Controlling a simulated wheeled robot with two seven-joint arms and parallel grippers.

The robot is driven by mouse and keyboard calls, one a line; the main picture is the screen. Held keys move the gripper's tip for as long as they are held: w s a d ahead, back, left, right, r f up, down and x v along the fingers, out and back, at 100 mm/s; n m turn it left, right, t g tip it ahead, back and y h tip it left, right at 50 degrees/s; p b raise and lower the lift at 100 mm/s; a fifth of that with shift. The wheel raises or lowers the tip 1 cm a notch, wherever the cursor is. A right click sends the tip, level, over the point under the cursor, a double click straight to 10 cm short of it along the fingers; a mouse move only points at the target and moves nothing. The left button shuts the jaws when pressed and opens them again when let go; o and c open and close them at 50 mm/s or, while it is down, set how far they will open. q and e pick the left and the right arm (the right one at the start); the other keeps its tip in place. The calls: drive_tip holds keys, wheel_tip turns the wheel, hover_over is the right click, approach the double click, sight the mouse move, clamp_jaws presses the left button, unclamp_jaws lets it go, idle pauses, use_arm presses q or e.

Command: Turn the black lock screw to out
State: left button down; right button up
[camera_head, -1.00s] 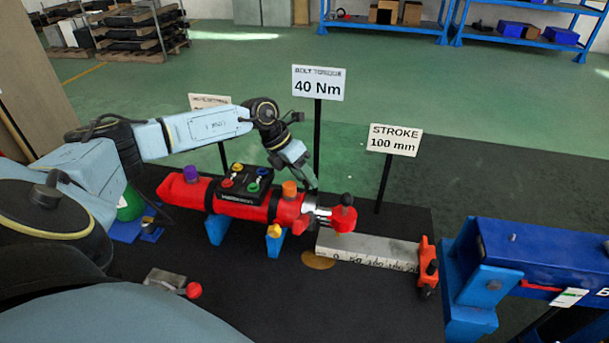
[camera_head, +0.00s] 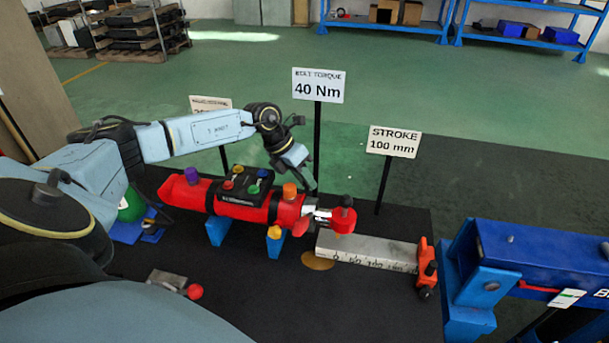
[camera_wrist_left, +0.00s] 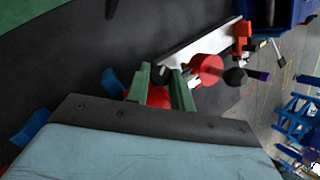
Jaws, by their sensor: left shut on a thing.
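A red cylinder tool (camera_head: 285,212) with a black control box on top rests on blue supports. A round red piece with a black top (camera_head: 343,215) sits at its right end. My left gripper (camera_head: 311,188) reaches down behind the tool's right part. In the left wrist view its green fingers (camera_wrist_left: 163,82) stand around a small black knob (camera_wrist_left: 160,73), which looks like the black lock screw, and are shut on it. The fingers hide most of the screw, so its turn position cannot be read. In the head view the screw is hidden behind the tool. My right gripper is not in view.
A pale scale bar (camera_head: 372,251) extends right of the tool to an orange stop (camera_head: 426,268). A blue machine (camera_head: 520,260) stands at the right. Sign posts (camera_head: 318,140) rise behind the tool. A metal piece with a red ball (camera_head: 195,291) lies in front.

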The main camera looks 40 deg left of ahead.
use_arm(q)
drive_tip(key=n+y+p, duration=0.1)
drive_tip(key=p, duration=0.1)
drive_tip(key=n+y+p, duration=0.1)
drive_tip(key=p, duration=0.1)
drive_tip(key=n+y+p, duration=0.1)
drive_tip(key=p, duration=0.1)
drive_tip(key=shift+d+r+n, duration=0.25)
drive_tip(key=shift+r+n, duration=0.05)
drive_tip(key=shift+r, duration=0.05)
drive_tip(key=shift+w+d+f+n+y+p, duration=0.1)
drive_tip(key=shift+n+y+p, duration=0.5)
drive_tip(key=shift+p, duration=0.05)
drive_tip(key=shift+f+n+g+y+p, duration=0.1)
drive_tip(key=shift+n+g+y+p, duration=0.35)
drive_tip(key=shift+n+y, duration=0.55)
drive_tip(key=c, duration=1.2)
unclamp_jaws()
drive_tip(key=b+v, duration=0.1)
drive_tip(key=v, duration=1.2)
